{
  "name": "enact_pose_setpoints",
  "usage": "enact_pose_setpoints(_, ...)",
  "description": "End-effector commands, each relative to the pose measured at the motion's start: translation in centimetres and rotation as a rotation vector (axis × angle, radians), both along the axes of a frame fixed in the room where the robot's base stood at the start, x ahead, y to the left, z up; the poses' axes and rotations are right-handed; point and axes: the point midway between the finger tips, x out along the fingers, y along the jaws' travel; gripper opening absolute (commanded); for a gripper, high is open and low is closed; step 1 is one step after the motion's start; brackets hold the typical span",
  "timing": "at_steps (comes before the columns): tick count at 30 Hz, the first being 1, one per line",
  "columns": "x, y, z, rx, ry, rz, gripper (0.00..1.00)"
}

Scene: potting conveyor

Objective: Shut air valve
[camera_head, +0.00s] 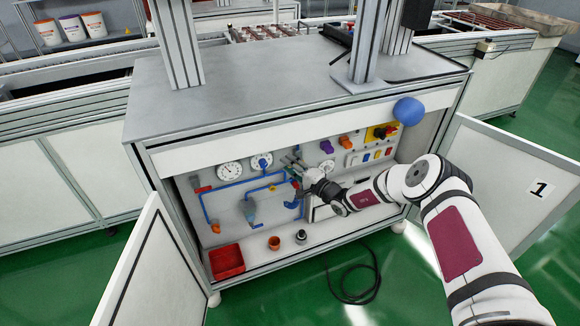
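The open cabinet shows blue air piping (231,185) on its white back panel. A red lever (201,189) sits at the pipe's left end, and an orange handle (215,228) is at the foot of the left drop. I cannot tell which handle is the air valve. My gripper (291,165) is inside the cabinet, at the right end of the blue piping, close to the panel. Its fingers and wrist hide part of the piping there. The fingers are small and overlap the fittings, so contact and opening are unclear.
Two round gauges (230,171) sit above the piping. A red bin (227,261) and orange cup (274,243) stand on the cabinet floor. The left door (150,270) and right door (510,180) stand open. A black hose (353,290) lies on the floor.

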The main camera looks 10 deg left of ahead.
Motion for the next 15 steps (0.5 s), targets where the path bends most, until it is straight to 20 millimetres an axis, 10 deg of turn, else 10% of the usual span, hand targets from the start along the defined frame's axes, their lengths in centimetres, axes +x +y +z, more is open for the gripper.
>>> enact_pose_setpoints(15,-2.1,-3.4,0.0,-0.001,0.003,-0.002,0.33)
